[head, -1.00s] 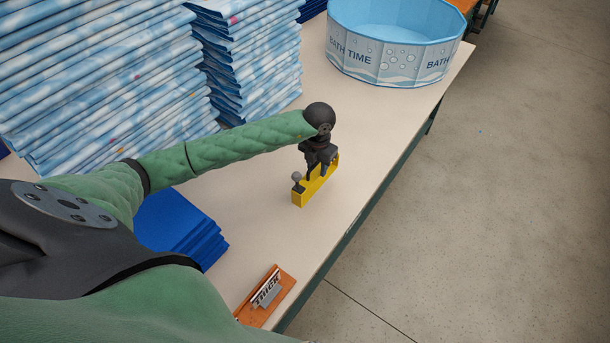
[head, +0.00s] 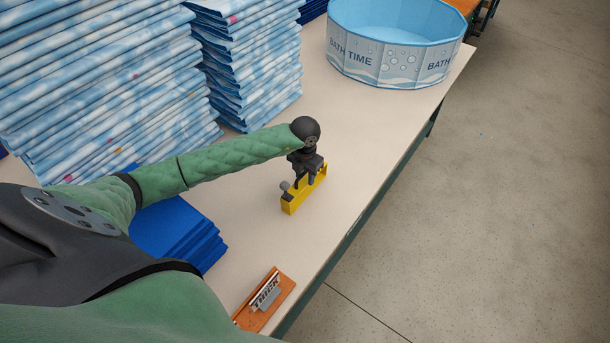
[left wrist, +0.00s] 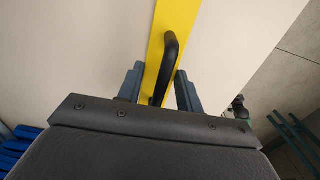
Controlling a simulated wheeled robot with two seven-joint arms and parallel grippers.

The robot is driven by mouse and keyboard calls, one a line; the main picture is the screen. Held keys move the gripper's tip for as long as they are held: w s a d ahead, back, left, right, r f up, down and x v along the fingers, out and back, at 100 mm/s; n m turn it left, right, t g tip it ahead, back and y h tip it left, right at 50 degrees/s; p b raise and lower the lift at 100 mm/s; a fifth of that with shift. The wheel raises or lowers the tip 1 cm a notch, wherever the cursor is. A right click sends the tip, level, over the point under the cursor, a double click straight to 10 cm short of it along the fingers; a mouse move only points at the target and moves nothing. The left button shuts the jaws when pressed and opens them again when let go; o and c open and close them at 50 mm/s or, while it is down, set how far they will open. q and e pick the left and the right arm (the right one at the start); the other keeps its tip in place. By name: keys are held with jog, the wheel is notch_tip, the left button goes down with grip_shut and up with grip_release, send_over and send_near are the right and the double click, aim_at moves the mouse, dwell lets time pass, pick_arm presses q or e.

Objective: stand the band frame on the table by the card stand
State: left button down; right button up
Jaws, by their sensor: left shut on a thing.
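The yellow band frame (head: 290,204) is upright at the end of my left arm, over the table (head: 255,215). A grey knob shows at its left end. My left gripper (head: 308,180) is shut on the band frame. In the left wrist view, the jaws of my left gripper (left wrist: 160,88) are on both sides of the frame's black handle (left wrist: 168,60), above its yellow body (left wrist: 178,18). I cannot tell whether the frame touches the table. The orange card stand (head: 265,299) with a lettered card is at the table's near edge. My right gripper is out of view.
A blue folded stack (head: 175,235) lies left of the card stand. Tall stacks of blue-white folded sheets (head: 100,85) stand behind my arm. A round "Bath Time" pool (head: 395,65) is at the far end. Bare table lies between the frame and card stand.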

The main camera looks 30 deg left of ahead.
pick_arm(q)
jog(key=c, duration=1.3)
grip_release()
jog(key=shift+f, duration=0.1)
jog(key=o, duration=0.4)
jog(key=shift+c, duration=0.2)
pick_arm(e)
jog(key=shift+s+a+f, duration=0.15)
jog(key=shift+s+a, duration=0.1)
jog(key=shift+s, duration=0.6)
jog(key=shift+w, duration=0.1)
